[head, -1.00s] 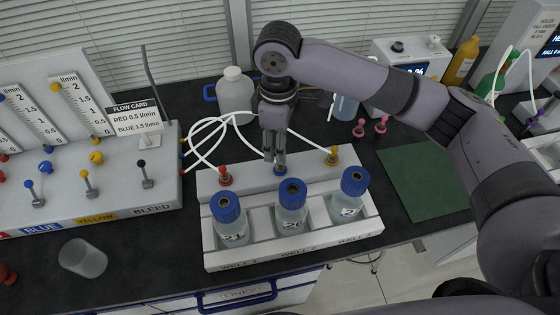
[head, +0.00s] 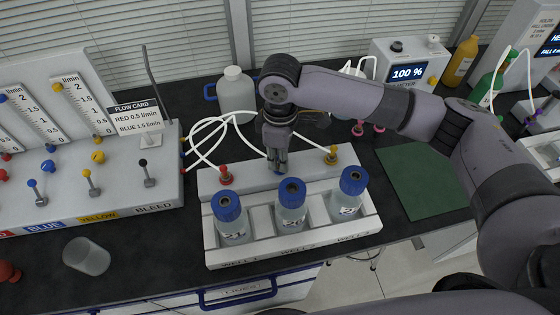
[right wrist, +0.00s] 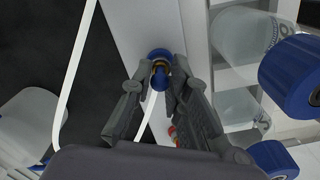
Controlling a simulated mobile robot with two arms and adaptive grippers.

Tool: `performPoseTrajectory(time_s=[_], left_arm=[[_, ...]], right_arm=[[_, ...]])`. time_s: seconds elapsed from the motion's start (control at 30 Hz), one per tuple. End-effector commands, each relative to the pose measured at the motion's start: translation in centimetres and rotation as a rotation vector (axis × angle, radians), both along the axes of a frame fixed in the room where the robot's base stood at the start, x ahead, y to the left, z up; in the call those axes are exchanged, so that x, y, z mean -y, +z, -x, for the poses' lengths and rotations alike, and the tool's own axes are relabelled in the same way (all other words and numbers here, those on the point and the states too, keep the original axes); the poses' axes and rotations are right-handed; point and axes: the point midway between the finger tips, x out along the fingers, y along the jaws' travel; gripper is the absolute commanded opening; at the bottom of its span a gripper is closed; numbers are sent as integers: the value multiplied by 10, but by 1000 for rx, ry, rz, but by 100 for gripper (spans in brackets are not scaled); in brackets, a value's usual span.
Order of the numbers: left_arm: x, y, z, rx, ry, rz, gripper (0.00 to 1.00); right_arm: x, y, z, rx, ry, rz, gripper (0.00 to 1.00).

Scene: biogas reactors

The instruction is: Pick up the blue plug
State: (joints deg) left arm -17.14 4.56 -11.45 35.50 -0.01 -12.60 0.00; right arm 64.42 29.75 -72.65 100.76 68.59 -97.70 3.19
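The blue plug (right wrist: 159,55) shows in the right wrist view as a blue ring with a brass-coloured middle on the pale rail. In the head view it is mostly hidden; a bit of blue shows at my fingertips, behind the middle bottle. My right gripper (right wrist: 161,73) points down over it, one finger on each side. The fingers stand apart, and I see no clear contact with the plug. In the head view my right gripper (head: 278,168) is low over the rail. My left gripper is not in view.
The red plug (head: 226,174) and yellow plug (head: 331,155) stand on the same rail, with white tubes close by. Blue-capped bottles (head: 291,206) sit in the white rack (head: 290,254) just in front. A flow panel (head: 110,190) stands left; a green mat (head: 420,180) lies right.

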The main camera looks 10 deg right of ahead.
Motion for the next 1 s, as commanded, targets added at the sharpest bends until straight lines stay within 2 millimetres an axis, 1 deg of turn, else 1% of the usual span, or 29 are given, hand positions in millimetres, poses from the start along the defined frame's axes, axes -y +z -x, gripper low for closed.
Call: performPoseTrajectory(time_s=[0.03,0.2,0.7,0.87,0.97,1.0], left_arm=[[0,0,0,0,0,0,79],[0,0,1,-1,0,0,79],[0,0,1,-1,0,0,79],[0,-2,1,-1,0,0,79],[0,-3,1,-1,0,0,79],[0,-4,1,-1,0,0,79]], right_arm=[[0,0,0,0,0,0,11],[0,0,0,0,0,0,0],[0,2,0,0,0,-1,0],[-1,13,-1,2,0,-1,0],[-1,28,-1,4,1,-3,0],[-1,36,-1,4,1,-2,0]])
